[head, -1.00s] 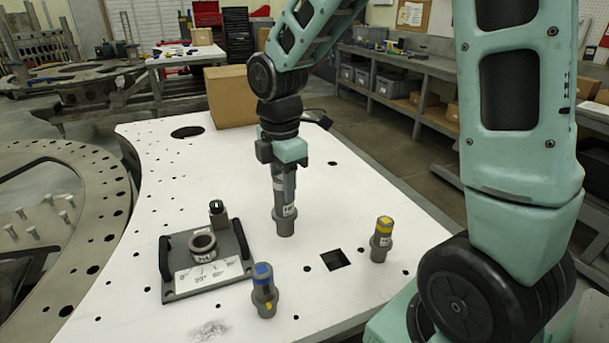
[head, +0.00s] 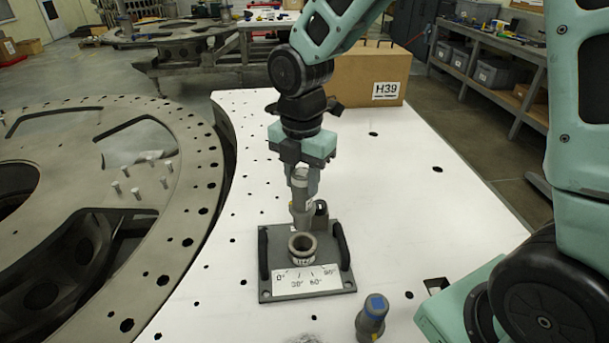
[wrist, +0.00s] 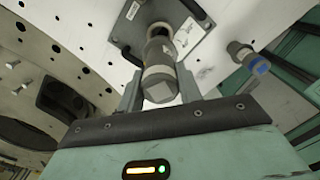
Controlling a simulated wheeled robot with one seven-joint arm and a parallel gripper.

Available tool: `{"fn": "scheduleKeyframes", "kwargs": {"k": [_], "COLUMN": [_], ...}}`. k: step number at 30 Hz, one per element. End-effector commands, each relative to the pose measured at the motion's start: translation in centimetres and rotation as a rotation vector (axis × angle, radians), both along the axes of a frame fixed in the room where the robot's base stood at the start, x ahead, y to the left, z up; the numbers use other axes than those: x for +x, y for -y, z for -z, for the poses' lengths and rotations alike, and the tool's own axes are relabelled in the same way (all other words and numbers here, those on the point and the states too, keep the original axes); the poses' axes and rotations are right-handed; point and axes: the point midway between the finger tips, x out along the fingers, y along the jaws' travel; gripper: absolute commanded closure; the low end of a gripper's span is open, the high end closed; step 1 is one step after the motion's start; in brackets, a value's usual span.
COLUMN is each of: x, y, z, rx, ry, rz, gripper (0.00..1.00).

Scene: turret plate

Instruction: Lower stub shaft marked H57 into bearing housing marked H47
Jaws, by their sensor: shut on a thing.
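My gripper (head: 303,183) is shut on a grey stub shaft (head: 301,207), which hangs roughly upright. Its marking cannot be read now. In the wrist view the shaft (wrist: 158,67) sits between both fingers, square end towards the camera. The bearing housing (head: 303,248) is a round collar on a dark base plate (head: 334,262) with two black handles and an angle scale. In the head view the shaft's lower end shows just above and behind the collar's rim, apparently outside the bore. The collar, partly hidden by the shaft, also shows in the wrist view (wrist: 186,34). Its label is too small to read surely.
A blue-topped shaft (head: 371,318) stands at the front right of the white table (head: 420,215). A small dark post (head: 321,212) rises at the plate's back edge, close to the held shaft. A cardboard box marked H39 (head: 358,78) stands at the back. The right side is mostly clear.

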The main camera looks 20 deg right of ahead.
Motion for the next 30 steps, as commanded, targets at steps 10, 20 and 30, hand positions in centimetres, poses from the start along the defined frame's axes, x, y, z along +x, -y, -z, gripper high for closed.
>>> {"fn": "scheduleKeyframes", "kwargs": {"k": [10, 20, 30], "x": [0.0, 0.0, 0.0], "y": [0.0, 0.0, 0.0], "z": [1.6, 3.0, 4.5], "rx": [0.0, 0.0, 0.0], "ry": [0.002, 0.002, 0.002], "rz": [0.001, 0.002, 0.002], "gripper": [1.0, 1.0, 1.0]}}
